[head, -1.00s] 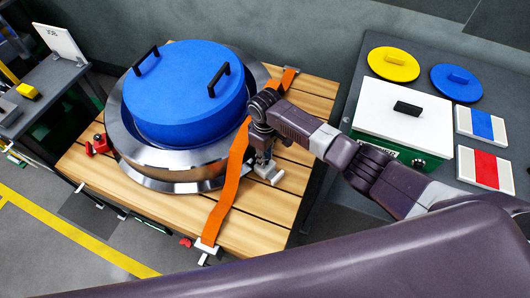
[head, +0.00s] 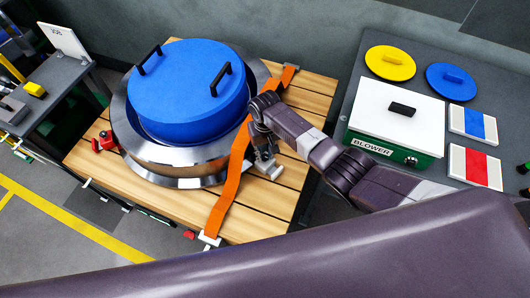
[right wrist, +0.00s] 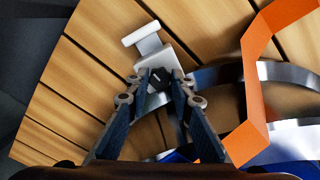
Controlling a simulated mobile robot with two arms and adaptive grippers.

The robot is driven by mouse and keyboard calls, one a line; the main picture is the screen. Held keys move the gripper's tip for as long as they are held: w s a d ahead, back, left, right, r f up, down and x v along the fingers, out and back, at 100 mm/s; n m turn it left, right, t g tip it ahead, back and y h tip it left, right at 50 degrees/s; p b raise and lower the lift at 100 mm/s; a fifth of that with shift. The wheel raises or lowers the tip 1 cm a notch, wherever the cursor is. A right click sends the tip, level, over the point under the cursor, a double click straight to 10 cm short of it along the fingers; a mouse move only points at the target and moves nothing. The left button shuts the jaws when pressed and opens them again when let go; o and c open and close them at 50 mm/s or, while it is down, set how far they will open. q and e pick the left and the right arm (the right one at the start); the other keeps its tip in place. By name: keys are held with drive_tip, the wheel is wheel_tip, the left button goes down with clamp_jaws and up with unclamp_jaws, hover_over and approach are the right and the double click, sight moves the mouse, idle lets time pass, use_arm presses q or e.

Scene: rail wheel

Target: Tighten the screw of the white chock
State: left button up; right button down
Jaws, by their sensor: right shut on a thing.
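The white chock (head: 269,167) sits on the wooden pallet (head: 268,206), at the right side of the steel rail wheel (head: 180,172). It also shows in the right wrist view (right wrist: 150,42). Its screw has a dark knob (right wrist: 158,78), which sits between the fingertips of my right gripper (right wrist: 157,82). My right gripper (head: 262,146) reaches down over the chock in the head view and is shut on the knob. The fingers and wrist hide part of the chock in the head view. My left gripper is not in view.
An orange strap (head: 232,183) runs over the pallet close beside my right gripper. A blue lid (head: 185,95) with black handles covers the wheel. A red chock (head: 104,142) stands at its left. A blower case (head: 397,115) and coloured lids lie on the right table.

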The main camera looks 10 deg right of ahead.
sight(265, 157)
drive_tip(key=shift+w+r, duration=0.1)
idle(0.4)
drive_tip(key=c, duration=1.7)
unclamp_jaws()
wheel_tip(265, 157, up, 12)
drive_tip(key=shift+f, duration=0.1)
